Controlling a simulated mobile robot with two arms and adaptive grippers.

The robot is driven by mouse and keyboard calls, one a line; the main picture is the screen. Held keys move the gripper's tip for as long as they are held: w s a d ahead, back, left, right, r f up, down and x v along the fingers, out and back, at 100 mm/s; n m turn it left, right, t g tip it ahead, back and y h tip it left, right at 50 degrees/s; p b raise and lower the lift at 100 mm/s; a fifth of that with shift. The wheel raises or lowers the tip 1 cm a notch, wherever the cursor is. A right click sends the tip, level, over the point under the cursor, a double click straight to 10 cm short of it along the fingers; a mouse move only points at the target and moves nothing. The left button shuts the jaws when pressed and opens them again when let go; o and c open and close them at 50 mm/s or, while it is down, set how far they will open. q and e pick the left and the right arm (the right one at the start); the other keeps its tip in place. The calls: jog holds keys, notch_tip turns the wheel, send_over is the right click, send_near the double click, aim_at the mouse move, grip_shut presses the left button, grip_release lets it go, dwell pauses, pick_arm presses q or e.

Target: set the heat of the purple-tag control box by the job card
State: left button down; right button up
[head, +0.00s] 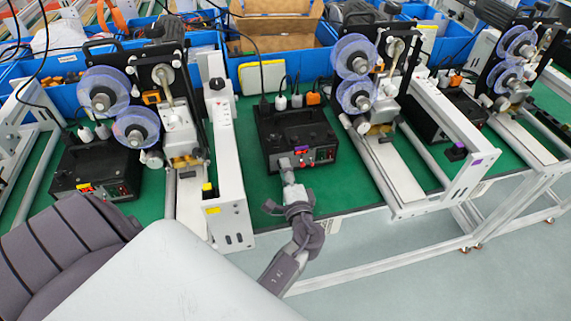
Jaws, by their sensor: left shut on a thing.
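The purple-tag control box (280,128) is black and stands on the green bench in the middle of the head view. Its purple tag (302,150) is on the front, near a small red-lit display (322,154). My left gripper (287,168) reaches up from below and touches the left part of the box front. It is shut on what appears to be the knob there, which the fingers hide. I cannot read the setting. I cannot make out a readable job card. My right gripper is not in view.
Another black control box (95,172) with a yellow tag stands at left. Reel machines (165,100) and (375,75) flank the middle box, with white rails (228,170) beside them. Blue bins (290,60) line the back. Green bench (345,190) shows bare right of my gripper.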

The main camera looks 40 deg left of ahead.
pick_arm(q)
jog(key=shift+m, duration=0.4)
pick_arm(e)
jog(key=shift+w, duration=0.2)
pick_arm(q)
jog(key=m, duration=0.2)
jog(key=shift+m, duration=0.3)
jog(key=m+p, duration=0.1)
jog(key=m, duration=0.2)
jog(key=shift+m, duration=0.3)
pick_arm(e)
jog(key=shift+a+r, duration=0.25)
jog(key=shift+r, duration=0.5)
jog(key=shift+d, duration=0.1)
pick_arm(q)
jog(key=c, duration=0.9)
grip_release()
jog(key=shift+o, duration=0.2)
